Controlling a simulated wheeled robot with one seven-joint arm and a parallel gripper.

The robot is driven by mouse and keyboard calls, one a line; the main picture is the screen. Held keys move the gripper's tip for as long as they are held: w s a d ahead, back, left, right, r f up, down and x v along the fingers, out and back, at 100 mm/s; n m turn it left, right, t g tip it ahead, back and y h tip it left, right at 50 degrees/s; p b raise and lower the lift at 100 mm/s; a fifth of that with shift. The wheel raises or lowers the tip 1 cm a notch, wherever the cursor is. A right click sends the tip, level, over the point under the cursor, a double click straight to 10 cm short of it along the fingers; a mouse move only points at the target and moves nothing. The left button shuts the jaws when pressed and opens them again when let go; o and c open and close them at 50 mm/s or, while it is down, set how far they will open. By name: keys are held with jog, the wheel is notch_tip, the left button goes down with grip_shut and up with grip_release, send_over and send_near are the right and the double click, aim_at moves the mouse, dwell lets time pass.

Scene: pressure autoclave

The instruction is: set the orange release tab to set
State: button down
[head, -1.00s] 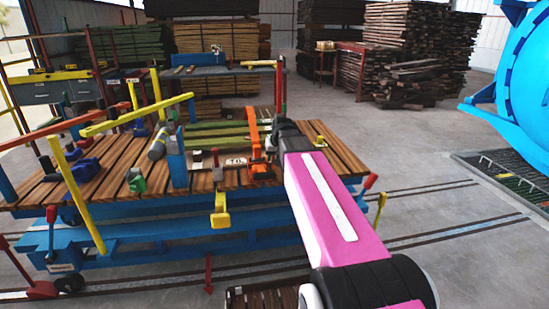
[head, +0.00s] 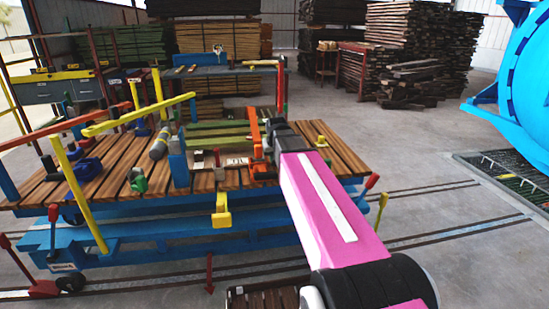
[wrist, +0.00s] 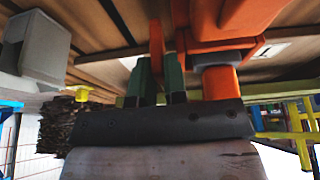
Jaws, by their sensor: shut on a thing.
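The orange release tab (wrist: 156,42) shows in the wrist view as a thin upright strip between the two dark green fingers of my gripper (wrist: 159,72). The fingers are shut on it, with their tips at its lower part. A larger orange body (wrist: 225,40) stands close to the right of the fingers. In the head view an orange upright (head: 255,130) stands on the slatted cart just left of the end of my arm. My own wrist hides the fingers and the tab there. I cannot read the tab's set mark.
In the wrist view a grey block (wrist: 35,48) is at the left. The blue autoclave (head: 525,70) stands far right, with open floor between.

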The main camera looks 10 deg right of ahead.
jog(key=c, duration=1.2)
grip_release()
jog(key=shift+o, duration=0.2)
jog(key=v, duration=1)
jog(key=shift+s+r, duration=0.25)
jog(key=shift+r, duration=0.1)
jog(key=shift+s, duration=0.1)
